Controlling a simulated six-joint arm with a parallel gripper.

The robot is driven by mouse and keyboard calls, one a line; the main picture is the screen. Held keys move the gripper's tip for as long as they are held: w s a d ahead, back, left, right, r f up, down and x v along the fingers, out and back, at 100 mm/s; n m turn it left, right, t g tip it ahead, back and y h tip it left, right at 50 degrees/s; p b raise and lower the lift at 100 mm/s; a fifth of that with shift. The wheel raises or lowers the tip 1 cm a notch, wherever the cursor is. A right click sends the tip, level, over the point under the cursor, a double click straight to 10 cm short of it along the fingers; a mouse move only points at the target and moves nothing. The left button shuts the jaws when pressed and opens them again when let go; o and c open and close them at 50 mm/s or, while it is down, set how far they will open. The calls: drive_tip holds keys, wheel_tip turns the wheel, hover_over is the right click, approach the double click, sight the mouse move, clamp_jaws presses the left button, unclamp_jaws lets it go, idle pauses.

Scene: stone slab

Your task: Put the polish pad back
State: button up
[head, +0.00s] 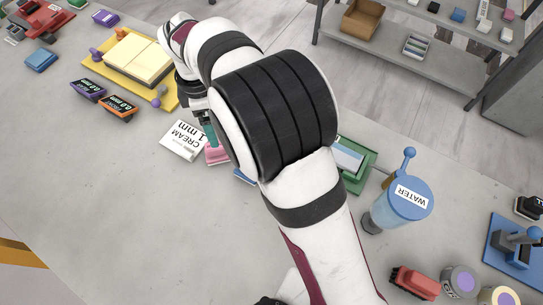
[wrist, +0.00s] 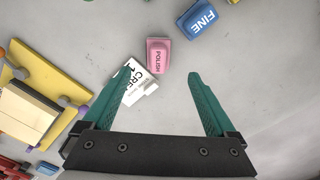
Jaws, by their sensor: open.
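The pink polish pad (wrist: 157,55), labelled POLISH, lies on the stone slab in the wrist view, just beyond and between my fingertips. In the head view the pink pad (head: 217,155) is partly hidden by my arm. My gripper (wrist: 160,75) is open and empty, its teal fingers spread wide. A white card (wrist: 133,82) marked CREAM lies beside the pad, partly behind the left finger. In the head view the card (head: 183,141) reads CREAM 1 mm. A blue pad (wrist: 198,19) labelled FINE lies beyond the pink one, apart from it.
A yellow fixture (head: 128,68) with cream blocks stands at the left, with small display units (head: 118,108) near it. A green tray (head: 355,160) and a blue WATER container (head: 400,205) stand right of my arm. The slab's lower left is clear.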

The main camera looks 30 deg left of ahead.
drive_tip(key=w+d+r+m, duration=0.1)
drive_tip(key=d+r+m, duration=0.4)
drive_tip(key=d+m, duration=0.6)
drive_tip(key=w+d+r+m, duration=0.1)
drive_tip(key=d+r+m, duration=0.45)
drive_tip(key=d, duration=0.95)
drive_tip(key=s+d+f+m+y, duration=0.1)
drive_tip(key=s+d+f+m, duration=0.1)
drive_tip(key=s+d+m, duration=0.9)
drive_tip(key=m, duration=0.4)
drive_tip(key=shift+s+d+f+y, duration=0.15)
drive_tip(key=shift+s+d+y, duration=0.1)
drive_tip(key=shift+s+y, duration=0.15)
drive_tip(key=shift+c, duration=0.4)
